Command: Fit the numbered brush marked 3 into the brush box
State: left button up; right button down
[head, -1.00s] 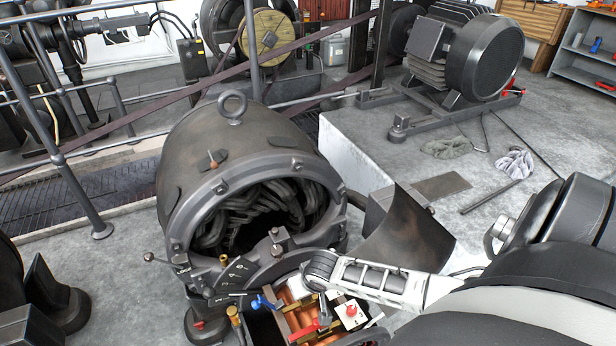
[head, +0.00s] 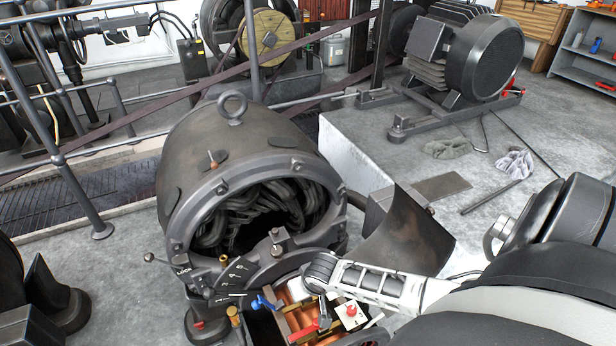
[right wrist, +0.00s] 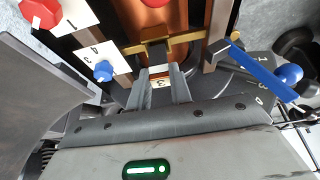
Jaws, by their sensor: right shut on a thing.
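In the right wrist view my right gripper (right wrist: 163,90) is shut on the small brush (right wrist: 160,83), whose light label reads 3. The brush's dark body lies between the grey fingers. A brass brush box (right wrist: 165,45) is right in front of the fingertips, beside the copper commutator (right wrist: 142,18). A dark part shows at the box; I cannot tell whether the brush is inside it. My left gripper is not in view.
A blue lever (right wrist: 255,70) is right of the brush box. A blue knob (right wrist: 104,70) and a red knob (right wrist: 40,12) sit on white numbered plates at left. A curved dark cover (head: 408,235) stands beside the dynamo. A motor (head: 460,60) is farther back.

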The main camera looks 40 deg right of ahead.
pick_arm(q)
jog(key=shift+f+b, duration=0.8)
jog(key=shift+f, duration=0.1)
pick_arm(e)
jog(key=shift+f, duration=1.45)
jog(key=c, duration=1.2)
grip_release()
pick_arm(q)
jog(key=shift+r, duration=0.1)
pick_arm(e)
jog(key=shift+r, duration=0.1)
pick_arm(q)
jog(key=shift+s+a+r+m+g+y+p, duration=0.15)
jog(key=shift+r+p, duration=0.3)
jog(key=shift+p, duration=0.9)
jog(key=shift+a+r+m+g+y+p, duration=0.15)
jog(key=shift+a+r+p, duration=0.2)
jog(key=shift+p, duration=0.95)
pick_arm(e)
jog(key=shift+v, duration=7.85)
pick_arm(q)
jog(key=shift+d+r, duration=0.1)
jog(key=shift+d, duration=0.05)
pick_arm(e)
jog(key=shift+s, duration=0.1)
